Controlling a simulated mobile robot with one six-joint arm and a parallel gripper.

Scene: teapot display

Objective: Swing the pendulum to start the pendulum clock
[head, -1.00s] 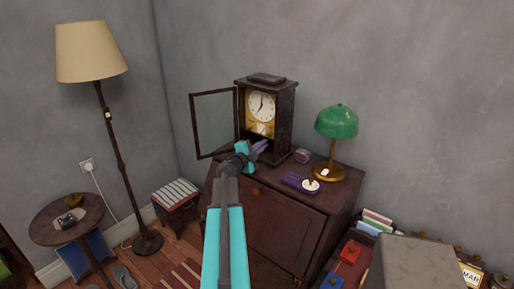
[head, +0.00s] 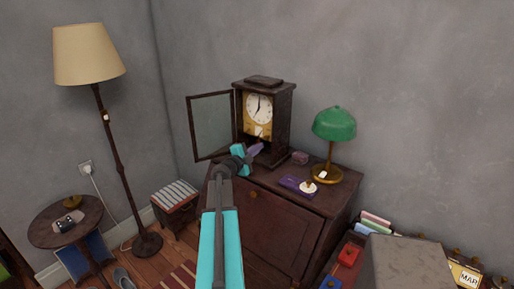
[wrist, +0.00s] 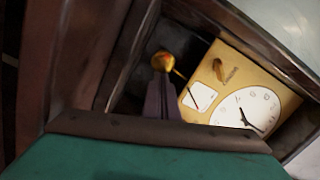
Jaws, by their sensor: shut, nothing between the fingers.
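The dark wooden pendulum clock (head: 280,126) stands on a cabinet with its glass door (head: 213,125) swung open to the left. Its white dial (head: 259,108) also shows, tilted, in the wrist view (wrist: 248,112). The gold pendulum bob (wrist: 165,61) hangs inside the case in the wrist view, with part of its thin rod visible. My gripper (head: 257,148) is at the lower opening of the case. In the wrist view its fingers (wrist: 161,72) are shut and empty, with the tips right by the bob. I cannot tell whether they touch it.
A green lamp (head: 334,124) stands right of the clock on the cabinet (head: 285,215). A purple item (head: 297,187) and a small box (head: 299,158) lie near it. A floor lamp (head: 89,54) and a round side table (head: 43,230) stand at the left.

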